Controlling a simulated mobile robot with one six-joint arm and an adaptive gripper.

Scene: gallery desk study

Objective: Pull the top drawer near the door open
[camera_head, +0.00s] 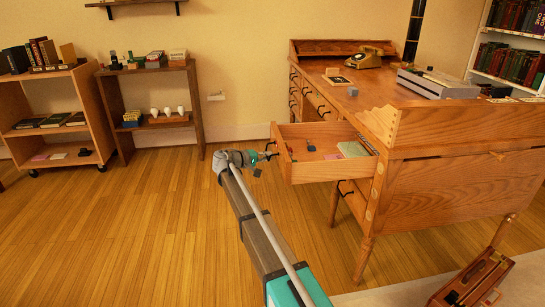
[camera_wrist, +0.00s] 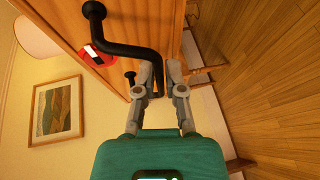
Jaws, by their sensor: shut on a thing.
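The wooden desk (camera_head: 440,190) stands at the right, with its top drawer (camera_head: 318,172) pulled well out to the left. Small items lie inside the drawer, including a pale green one. My gripper (camera_head: 265,156) is at the drawer's front face. In the wrist view my gripper (camera_wrist: 159,75) is shut on one end of the black bent drawer handle (camera_wrist: 122,48). A red round mark (camera_wrist: 97,55) shows on the wooden front beside the handle. The exact finger contact is small and partly hidden.
More desk drawers sit below and behind the open one. A telephone (camera_head: 368,57) and a grey machine (camera_head: 437,82) stand on the desk. An open wooden box (camera_head: 472,281) lies on the floor. Low shelves (camera_head: 150,122) line the back wall. The wooden floor at left is clear.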

